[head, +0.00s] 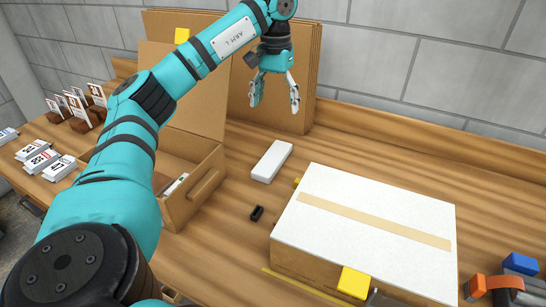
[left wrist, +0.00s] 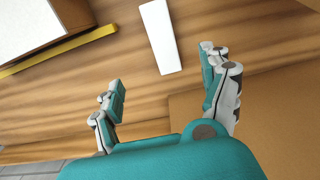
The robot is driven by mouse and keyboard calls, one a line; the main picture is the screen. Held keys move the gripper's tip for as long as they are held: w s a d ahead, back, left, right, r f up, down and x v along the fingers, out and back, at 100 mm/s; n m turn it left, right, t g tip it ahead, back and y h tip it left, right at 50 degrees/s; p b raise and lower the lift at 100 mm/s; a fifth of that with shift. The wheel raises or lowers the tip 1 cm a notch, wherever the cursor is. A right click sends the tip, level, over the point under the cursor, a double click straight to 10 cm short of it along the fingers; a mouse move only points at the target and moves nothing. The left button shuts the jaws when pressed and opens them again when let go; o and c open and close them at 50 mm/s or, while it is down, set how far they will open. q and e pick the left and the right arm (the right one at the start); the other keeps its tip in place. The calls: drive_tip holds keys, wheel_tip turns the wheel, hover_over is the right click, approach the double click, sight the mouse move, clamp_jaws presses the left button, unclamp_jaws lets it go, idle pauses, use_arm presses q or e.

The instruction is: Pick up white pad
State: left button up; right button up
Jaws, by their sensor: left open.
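The white pad (head: 271,161) lies flat on the wooden table, between the open cardboard box and the large white-topped box. It also shows in the left wrist view (left wrist: 160,36), at the top middle, beyond the fingers. My left gripper (head: 275,97) is open and empty, raised above the table behind the pad, near the standing cardboard. My right gripper is not seen.
An open cardboard box (head: 206,187) stands left of the pad, partly hidden by my left arm. A white-topped box (head: 365,250) stands at the right. A small black object (head: 257,213) lies in front of the pad. Tall cardboard sheets (head: 318,80) lean against the wall.

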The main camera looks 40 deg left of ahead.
use_arm(q)
drive_tip(key=b, duration=0.1)
hover_over(273, 157)
drive_tip(key=f, duration=1.2)
drive_tip(key=shift+d+f, duration=0.1)
drive_tip(key=shift+d, duration=0.2)
drive_tip(key=shift+a+f, duration=0.2)
drive_tip(key=shift+f, duration=1.15)
drive_tip(key=shift+a+f, duration=0.15)
drive_tip(key=shift+f, duration=1.15)
drive_tip(key=c, duration=1.1)
drive_tip(key=shift+o, duration=0.2)
drive_tip(key=shift+r, duration=0.1)
